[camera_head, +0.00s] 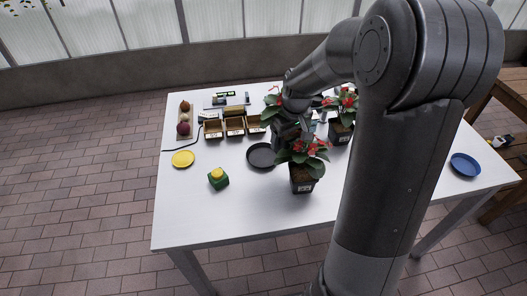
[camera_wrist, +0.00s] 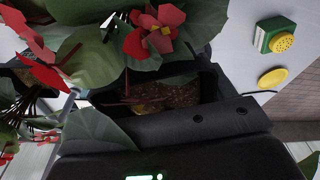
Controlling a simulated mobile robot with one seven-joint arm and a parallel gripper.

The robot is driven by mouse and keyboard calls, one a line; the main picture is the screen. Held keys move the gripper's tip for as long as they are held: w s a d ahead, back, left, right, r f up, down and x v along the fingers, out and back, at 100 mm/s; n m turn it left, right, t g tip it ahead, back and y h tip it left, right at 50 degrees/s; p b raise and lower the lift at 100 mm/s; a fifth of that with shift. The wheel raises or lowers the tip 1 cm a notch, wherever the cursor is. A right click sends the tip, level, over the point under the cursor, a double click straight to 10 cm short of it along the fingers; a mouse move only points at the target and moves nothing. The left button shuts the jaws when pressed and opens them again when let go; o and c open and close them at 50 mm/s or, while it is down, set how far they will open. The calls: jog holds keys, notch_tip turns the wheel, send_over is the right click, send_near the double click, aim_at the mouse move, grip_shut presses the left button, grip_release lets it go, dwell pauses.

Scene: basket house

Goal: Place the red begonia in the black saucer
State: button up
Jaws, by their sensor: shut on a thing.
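A red begonia (camera_head: 303,158) with green leaves stands upright in a dark labelled pot at the front middle of the white table. My gripper (camera_head: 291,138) is behind it, partly hidden by its leaves. In the wrist view the dark pot (camera_wrist: 208,88), with brown soil and red flowers, sits against my gripper (camera_wrist: 165,130), which is shut on it. The fingertips are hidden by the pot and leaves. I cannot tell whether the pot touches the table. The black saucer (camera_head: 260,156) lies empty, just left of the begonia and apart from its pot.
Other red-flowered plants stand behind, one at right (camera_head: 343,120) and one beside my arm (camera_head: 272,103). A green block with a yellow top (camera_head: 218,178), a yellow saucer (camera_head: 183,159), small wooden boxes (camera_head: 234,126) and a blue saucer (camera_head: 465,165) are on the table (camera_head: 240,215). Its front is clear.

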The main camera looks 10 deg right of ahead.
jog(key=shift+w+a+f, duration=0.6)
jog(key=shift+a+f, duration=0.5)
jog(key=shift+f, duration=0.3)
jog(key=shift+w+a+f, duration=0.55)
jog(key=shift+a+f, duration=0.55)
jog(key=shift+f, duration=0.3)
jog(key=shift+w+a+f, duration=0.6)
jog(key=shift+a+f, duration=0.5)
jog(key=shift+f, duration=0.3)
jog(key=shift+f, duration=0.35)
jog(key=o, duration=1.1)
